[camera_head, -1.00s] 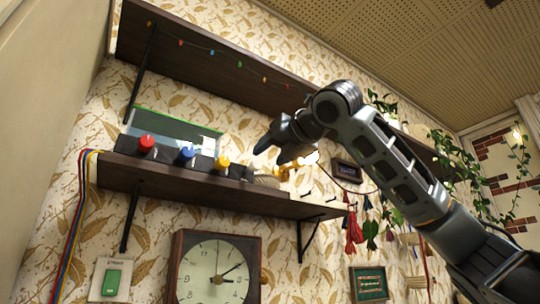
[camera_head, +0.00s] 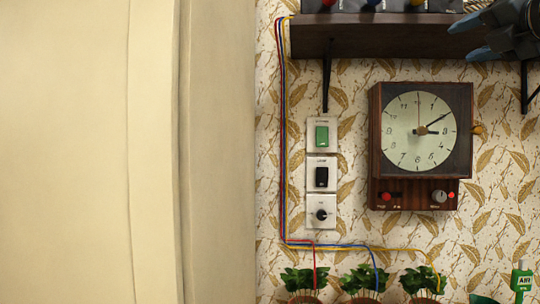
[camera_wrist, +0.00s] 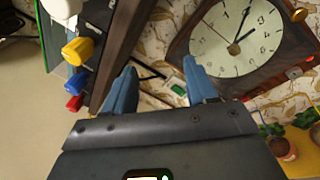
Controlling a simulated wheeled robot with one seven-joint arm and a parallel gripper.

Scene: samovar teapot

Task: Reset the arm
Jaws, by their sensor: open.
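My gripper (camera_head: 468,40) is at the top right of the head view, in front of the right part of the dark shelf (camera_head: 390,46). Its two blue fingers point left. In the wrist view my gripper (camera_wrist: 159,66) is open, with a wide gap and nothing between the fingers. Past the fingers are the shelf's dark underside (camera_wrist: 122,45) on the left and the wall clock (camera_wrist: 240,35) on the right. Most of my arm is outside the head view.
Red, blue and yellow knobs (camera_wrist: 78,50) stick out at the shelf's edge. The wooden clock (camera_head: 419,130) hangs below the shelf, right of a green switch (camera_head: 322,136), a black switch (camera_head: 322,177) and a dial (camera_head: 321,215). Potted plants (camera_head: 362,281) line the bottom.

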